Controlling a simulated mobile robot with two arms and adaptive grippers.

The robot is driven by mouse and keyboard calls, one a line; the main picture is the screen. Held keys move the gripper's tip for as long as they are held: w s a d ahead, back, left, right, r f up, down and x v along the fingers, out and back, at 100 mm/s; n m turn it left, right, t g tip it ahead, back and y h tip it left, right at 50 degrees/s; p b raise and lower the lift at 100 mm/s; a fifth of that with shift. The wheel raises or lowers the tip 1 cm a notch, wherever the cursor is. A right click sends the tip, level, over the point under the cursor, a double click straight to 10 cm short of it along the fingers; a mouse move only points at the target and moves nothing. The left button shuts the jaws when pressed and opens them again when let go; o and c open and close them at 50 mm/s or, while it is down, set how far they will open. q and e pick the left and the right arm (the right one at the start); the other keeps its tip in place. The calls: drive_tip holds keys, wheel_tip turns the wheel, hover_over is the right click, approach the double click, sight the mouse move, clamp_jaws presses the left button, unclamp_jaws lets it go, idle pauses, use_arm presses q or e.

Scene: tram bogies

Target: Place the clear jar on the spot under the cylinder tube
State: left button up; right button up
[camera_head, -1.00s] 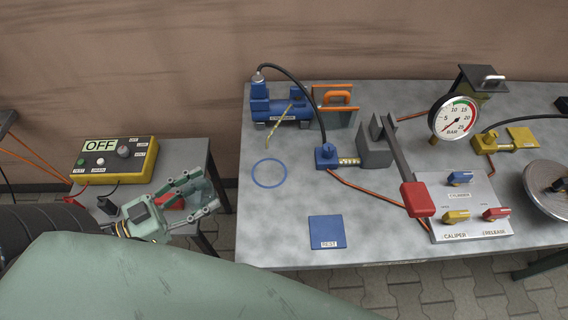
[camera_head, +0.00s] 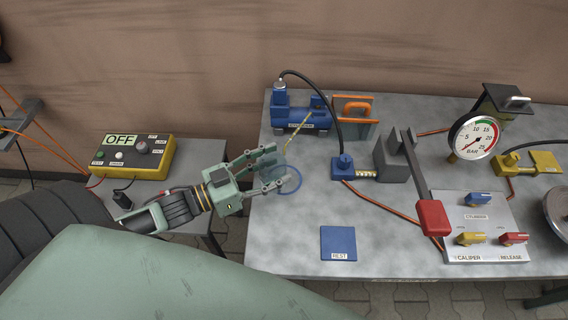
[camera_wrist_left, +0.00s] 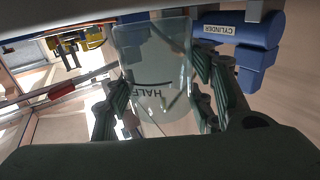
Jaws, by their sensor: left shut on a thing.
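My left gripper (camera_head: 272,171) reaches in from the left over the left edge of the workbench. It is shut on the clear jar (camera_wrist_left: 158,75), which shows in the left wrist view between the fingers with a line and the word HALF on it. In the head view the jar is hard to make out. The blue ring spot (camera_head: 290,190) lies on the bench, partly behind the fingers. The yellowish tube (camera_head: 299,131) slants down from the blue cylinder (camera_head: 298,112) toward that ring. My right gripper is not in view.
The workbench (camera_head: 290,245) holds a blue REST square (camera_head: 339,243), a grey lever pump (camera_head: 393,160) with a red handle, a pressure gauge (camera_head: 473,138) and a valve panel (camera_head: 485,228). A yellow OFF box (camera_head: 134,156) stands on the side table. Bench around the REST square is clear.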

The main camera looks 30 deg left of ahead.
sight(285, 164)
use_arm(q)
drive_tip(key=x, duration=0.2)
drive_tip(key=shift+w+d+r, duration=0.1)
drive_tip(key=shift+w+d, duration=0.05)
drive_tip(key=shift+w, duration=0.1)
drive_tip(key=shift+w+d+f, duration=0.2)
drive_tip(key=shift+w, duration=0.05)
drive_tip(key=shift+s+f, duration=0.1)
drive_tip(key=shift+f, duration=0.1)
drive_tip(key=shift+f, duration=0.15)
drive_tip(key=o, duration=1.2)
